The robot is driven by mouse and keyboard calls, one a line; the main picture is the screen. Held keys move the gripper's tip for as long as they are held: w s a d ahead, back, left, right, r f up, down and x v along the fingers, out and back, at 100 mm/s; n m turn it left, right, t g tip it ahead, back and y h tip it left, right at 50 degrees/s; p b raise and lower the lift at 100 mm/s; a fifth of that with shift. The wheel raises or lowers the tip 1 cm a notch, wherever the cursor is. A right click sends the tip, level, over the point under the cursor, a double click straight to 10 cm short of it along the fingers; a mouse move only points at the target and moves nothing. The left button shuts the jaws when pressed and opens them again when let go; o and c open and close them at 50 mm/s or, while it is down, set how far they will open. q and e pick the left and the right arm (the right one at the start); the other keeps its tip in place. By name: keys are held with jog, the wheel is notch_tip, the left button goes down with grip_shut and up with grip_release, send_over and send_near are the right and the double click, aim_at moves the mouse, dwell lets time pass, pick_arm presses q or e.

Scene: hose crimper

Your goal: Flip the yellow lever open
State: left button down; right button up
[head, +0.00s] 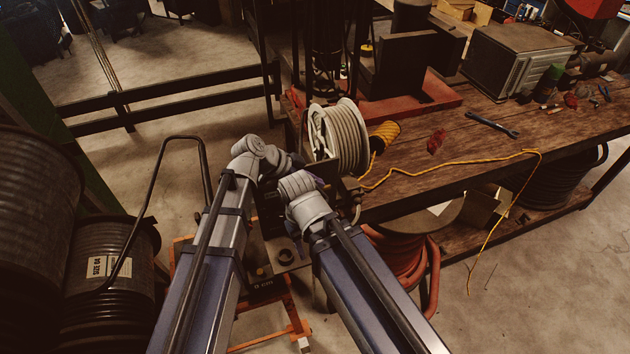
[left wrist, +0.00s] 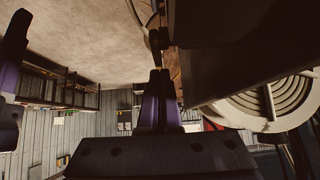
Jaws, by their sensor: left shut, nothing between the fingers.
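I cannot make out the yellow lever in either view. The dark crimper (head: 286,254), with round controls on its front, stands below and between my arms, and my arms hide much of it. My left gripper (left wrist: 159,74) is shut and empty, its purple fingers together beside a large dark surface. In the head view its wrist bends right over the crimper's upper part, and its fingertips are hard to make out. My right arm reaches up beside it, and its wrist covers its gripper, so I cannot see those fingers clearly.
A pale hose reel (head: 343,137) stands just beyond my wrists. The wooden bench (head: 455,183) to the right carries a yellow cord (head: 450,163) and a wrench (head: 492,124). Large black hose spools (head: 108,268) stand at left. A red hose coil (head: 402,262) is under the bench.

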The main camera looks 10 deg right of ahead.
dwell(0.4)
pick_arm(q)
jog(key=shift+p, duration=0.3)
jog(key=shift+d+f+y, duration=0.1)
jog(key=shift+y, duration=0.2)
